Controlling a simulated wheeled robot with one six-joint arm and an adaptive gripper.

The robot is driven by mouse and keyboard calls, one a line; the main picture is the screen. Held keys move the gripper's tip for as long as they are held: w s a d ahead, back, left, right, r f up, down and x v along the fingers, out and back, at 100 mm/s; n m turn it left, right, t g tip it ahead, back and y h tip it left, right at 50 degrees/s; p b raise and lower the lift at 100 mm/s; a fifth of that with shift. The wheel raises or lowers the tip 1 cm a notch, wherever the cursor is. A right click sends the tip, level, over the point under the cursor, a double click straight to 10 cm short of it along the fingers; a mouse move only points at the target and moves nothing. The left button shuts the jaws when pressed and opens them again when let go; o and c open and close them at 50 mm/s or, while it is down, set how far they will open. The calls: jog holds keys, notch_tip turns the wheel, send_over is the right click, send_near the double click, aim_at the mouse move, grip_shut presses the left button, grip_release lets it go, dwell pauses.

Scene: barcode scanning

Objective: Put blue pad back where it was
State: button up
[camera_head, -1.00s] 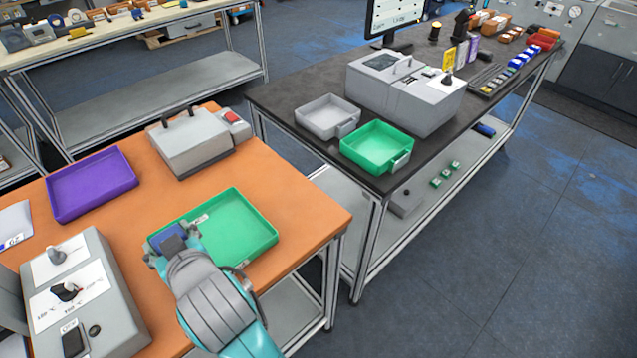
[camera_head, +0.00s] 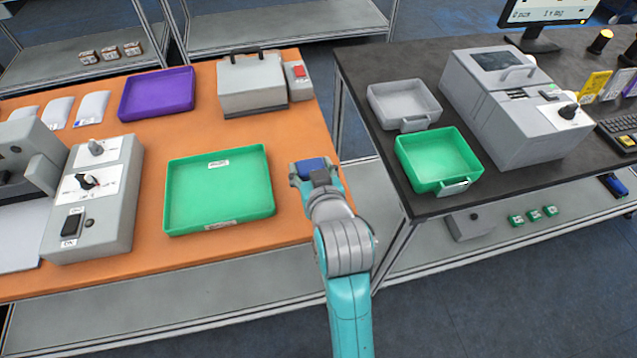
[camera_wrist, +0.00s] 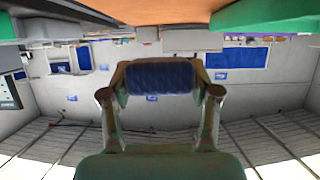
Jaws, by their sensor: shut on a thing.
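The blue pad (camera_head: 311,164) is held in my gripper (camera_head: 308,172), near the right edge of the orange table in the head view. In the wrist view the blue pad (camera_wrist: 162,78) lies across between the two fingers of my gripper (camera_wrist: 160,88), which are shut on it. A green tray (camera_head: 218,190) lies on the orange table, left of my gripper, and looks empty. A second green tray (camera_head: 437,160), with a handle, is on the dark table to the right and looks empty.
A purple tray (camera_head: 157,93), a grey box (camera_head: 251,85) and a grey control box (camera_head: 95,200) stand on the orange table (camera_head: 290,120). A grey tray (camera_head: 403,103) and a large grey machine (camera_head: 510,110) stand on the dark table. A gap separates the tables.

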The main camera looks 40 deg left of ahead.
jog(key=shift+f, duration=2.85)
jog(key=shift+f, duration=0.15)
jog(key=o, duration=1)
jog(key=shift+c, duration=0.2)
jog(key=v, duration=1.2)
jog(key=shift+s, duration=0.1)
